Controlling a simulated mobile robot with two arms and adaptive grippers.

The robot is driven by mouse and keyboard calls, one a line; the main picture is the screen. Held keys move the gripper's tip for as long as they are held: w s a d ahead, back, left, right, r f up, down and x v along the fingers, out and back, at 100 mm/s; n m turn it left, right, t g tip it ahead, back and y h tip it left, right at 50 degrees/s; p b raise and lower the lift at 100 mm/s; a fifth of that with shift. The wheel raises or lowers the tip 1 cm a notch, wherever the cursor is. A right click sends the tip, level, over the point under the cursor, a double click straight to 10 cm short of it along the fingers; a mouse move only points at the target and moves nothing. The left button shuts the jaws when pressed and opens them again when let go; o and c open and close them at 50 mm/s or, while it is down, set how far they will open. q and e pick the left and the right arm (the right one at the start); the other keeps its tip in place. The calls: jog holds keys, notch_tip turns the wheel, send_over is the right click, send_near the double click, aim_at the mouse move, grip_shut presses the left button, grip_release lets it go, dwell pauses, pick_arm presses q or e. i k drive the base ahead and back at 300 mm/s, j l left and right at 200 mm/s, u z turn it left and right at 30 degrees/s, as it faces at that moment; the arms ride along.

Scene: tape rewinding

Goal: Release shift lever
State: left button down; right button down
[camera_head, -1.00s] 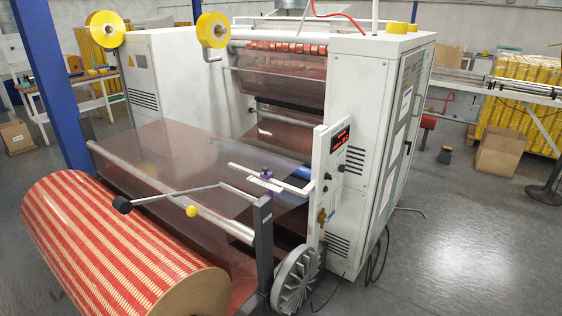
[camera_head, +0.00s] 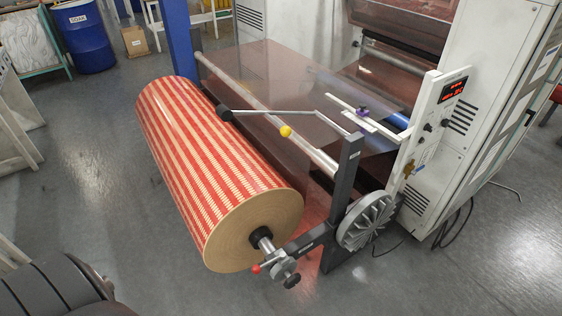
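A long lever arm with a black knob (camera_head: 225,113) at its left end reaches left from the top of the dark grey post (camera_head: 342,205). A yellow ball (camera_head: 285,131) shows near the lever. A small red-knobbed handle (camera_head: 256,269) sits at the clamp (camera_head: 285,266) on the near end of the roll's shaft. I cannot tell which of these is the shift lever. The red-and-cream striped roll (camera_head: 205,165) lies left of the post on its shaft. Neither of my grippers shows.
A grey finned wheel (camera_head: 366,221) stands right of the post. The white control panel (camera_head: 428,125) with a red display is behind it, by the white machine cabinet (camera_head: 490,110). A blue barrel (camera_head: 82,38) stands back left. The floor (camera_head: 150,260) in front of the roll is open.

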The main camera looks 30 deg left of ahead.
aim_at(255, 269)
jog(key=u, duration=1.05)
